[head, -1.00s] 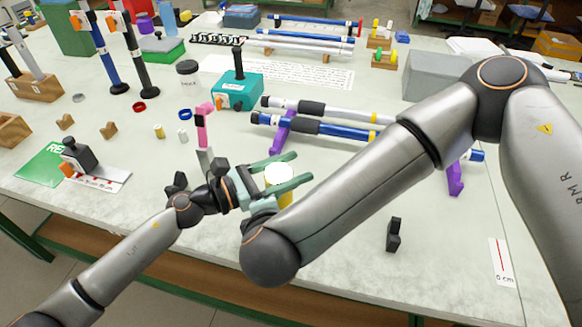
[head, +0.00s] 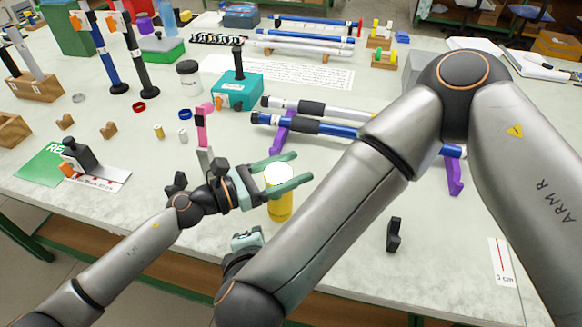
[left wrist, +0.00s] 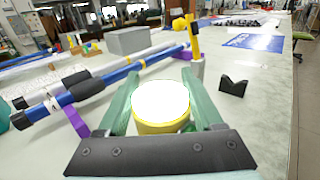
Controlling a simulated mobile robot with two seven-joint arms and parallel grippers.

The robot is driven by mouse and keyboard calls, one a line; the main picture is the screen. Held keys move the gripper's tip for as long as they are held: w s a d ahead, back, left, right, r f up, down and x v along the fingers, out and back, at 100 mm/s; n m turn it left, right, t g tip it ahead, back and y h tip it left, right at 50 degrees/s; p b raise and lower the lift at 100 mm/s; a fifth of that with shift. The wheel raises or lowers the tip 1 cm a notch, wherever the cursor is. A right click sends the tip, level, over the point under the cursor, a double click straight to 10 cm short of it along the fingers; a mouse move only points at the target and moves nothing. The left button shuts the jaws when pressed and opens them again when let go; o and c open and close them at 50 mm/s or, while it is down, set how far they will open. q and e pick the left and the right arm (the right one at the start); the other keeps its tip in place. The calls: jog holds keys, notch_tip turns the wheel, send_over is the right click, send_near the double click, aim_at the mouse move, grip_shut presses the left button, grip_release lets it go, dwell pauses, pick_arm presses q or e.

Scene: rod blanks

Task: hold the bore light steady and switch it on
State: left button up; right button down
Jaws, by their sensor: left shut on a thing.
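The bore light (head: 279,203) is a short yellow cylinder with a bright white top. It stands upright between the green fingers of my left gripper (head: 281,173), which is shut on it. In the left wrist view the bore light (left wrist: 160,108) has a glaring white top face, and a green finger lies on each side. My right gripper (head: 246,241) is below and to the left of the light, apart from it. Only a pale teal part of it shows near my right forearm, and its fingers are not clear.
Behind the light, a blue rod (head: 320,129) and a silver rod rest on purple supports (head: 454,172). A pink upright piece (head: 202,127) stands close behind my left wrist. A small black block (head: 393,234) stands on clear table to the right. A teal box (head: 237,92) is farther back.

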pick_arm(q)
jog(key=o, duration=1.5)
jog(key=shift+o, duration=0.2)
